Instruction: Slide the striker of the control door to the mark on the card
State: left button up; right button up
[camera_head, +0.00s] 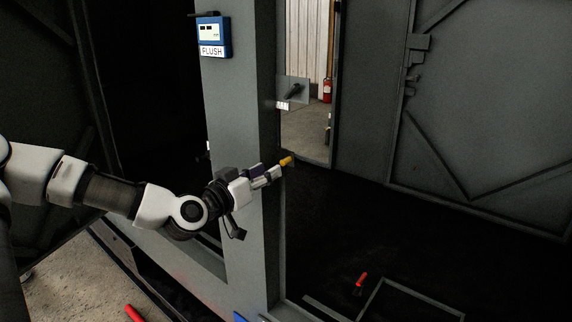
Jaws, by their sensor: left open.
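A grey plate (300,87) with a dark handle-like part (292,92) sits on the right edge of the grey post (238,120), with a small white marked card (283,106) below it. Which part is the striker is too small to tell. My left gripper (272,174) is open, in front of the post's right edge and below the plate and card, apart from them. A yellow piece (287,161) shows at its fingertips; I cannot tell whether they touch it. My right gripper is not in view.
A blue unit (213,36) labelled FLUSH hangs high on the post. A large grey door (490,110) stands open at the right. A red-handled part (361,279) is low in the dark interior. A red extinguisher (327,91) stands beyond the opening.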

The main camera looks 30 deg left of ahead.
aim_at(283, 160)
pick_arm(q)
jog(key=w, duration=0.7)
jog(key=shift+w+d+f+p, duration=0.1)
jog(key=shift+d+f+p, duration=0.1)
jog(key=shift+d+p, duration=0.15)
jog(key=shift+a, duration=0.2)
jog(key=shift+c, duration=1.3)
grip_shut()
